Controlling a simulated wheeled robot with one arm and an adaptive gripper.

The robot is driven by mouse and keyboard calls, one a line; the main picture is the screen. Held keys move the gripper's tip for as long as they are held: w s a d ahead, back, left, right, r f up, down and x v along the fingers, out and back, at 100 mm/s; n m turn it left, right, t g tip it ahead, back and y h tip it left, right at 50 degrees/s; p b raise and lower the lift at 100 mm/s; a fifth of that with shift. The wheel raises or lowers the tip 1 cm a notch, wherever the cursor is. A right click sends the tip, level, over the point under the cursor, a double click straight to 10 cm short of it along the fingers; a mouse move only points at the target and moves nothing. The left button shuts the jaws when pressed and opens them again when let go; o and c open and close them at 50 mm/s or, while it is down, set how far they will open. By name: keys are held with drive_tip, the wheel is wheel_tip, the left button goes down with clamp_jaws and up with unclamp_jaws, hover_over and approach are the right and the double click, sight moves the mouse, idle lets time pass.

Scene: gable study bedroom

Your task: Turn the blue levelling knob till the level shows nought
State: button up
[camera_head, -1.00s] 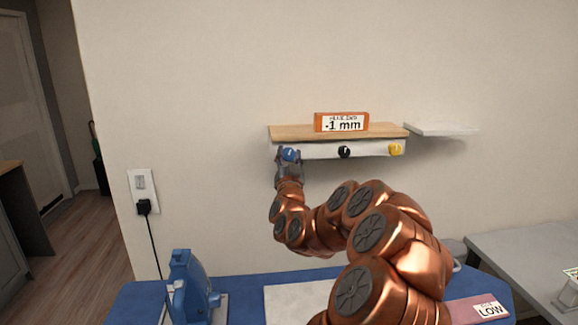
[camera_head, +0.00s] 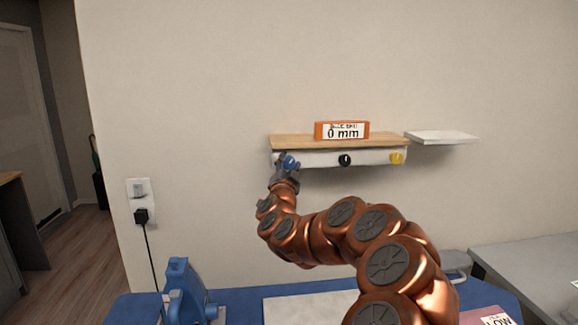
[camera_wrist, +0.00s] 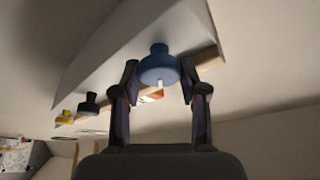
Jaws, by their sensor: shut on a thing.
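The blue levelling knob (camera_head: 289,161) is at the left end of the white front of a wall shelf. The orange level (camera_head: 342,131) stands on the shelf's wooden top and reads "0 mm". My gripper (camera_head: 284,170) is at the blue knob, reaching up from below. In the wrist view the blue knob (camera_wrist: 159,66) sits between the two fingers of my gripper (camera_wrist: 160,82), which are shut on it. A small white mark shows on the knob's face.
A black knob (camera_head: 345,160) and a yellow knob (camera_head: 397,158) are further right on the same shelf (camera_head: 320,158). A small white shelf (camera_head: 442,137) is to the right. Below are a blue table (camera_head: 240,300), a blue tool (camera_head: 187,292) and a wall socket (camera_head: 140,200).

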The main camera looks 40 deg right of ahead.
drive_tip(key=o, duration=1.1)
drive_tip(key=v, duration=0.7)
drive_tip(key=shift+s+a, duration=0.2)
drive_tip(key=shift+d+f, duration=0.1)
